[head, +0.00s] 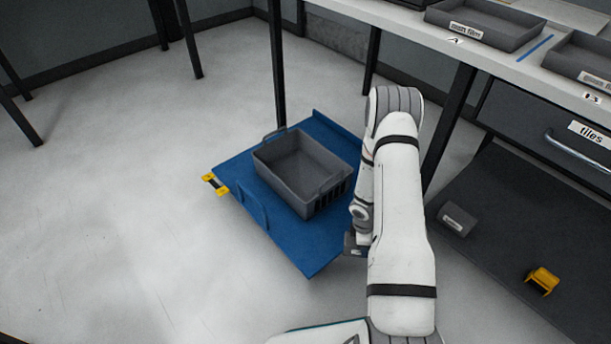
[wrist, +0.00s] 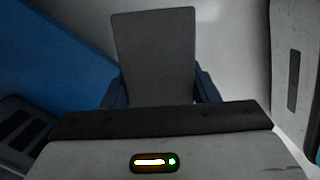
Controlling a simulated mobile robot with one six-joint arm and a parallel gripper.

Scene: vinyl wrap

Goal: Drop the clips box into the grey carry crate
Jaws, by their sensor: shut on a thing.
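My gripper (wrist: 157,92) is shut on a plain grey box, taken to be the clips box (wrist: 154,55), between its two dark blue fingers in the wrist view. No label shows on the face I see. In the head view my arm hides most of the gripper and the held box. The grey carry crate (head: 265,164) is open, looks empty and stands on a blue platform. A slotted side of the crate (wrist: 18,133) shows at the lower left of the wrist view. The held box is to the right of the crate, near the platform's right edge.
The blue platform (head: 310,250) has raised edges and yellow parts at its left corner. A worktop with trays (head: 485,22) is at upper right. A labelled grey box (head: 458,220) and a yellow object (head: 541,281) lie on a dark surface at right. The left floor is clear.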

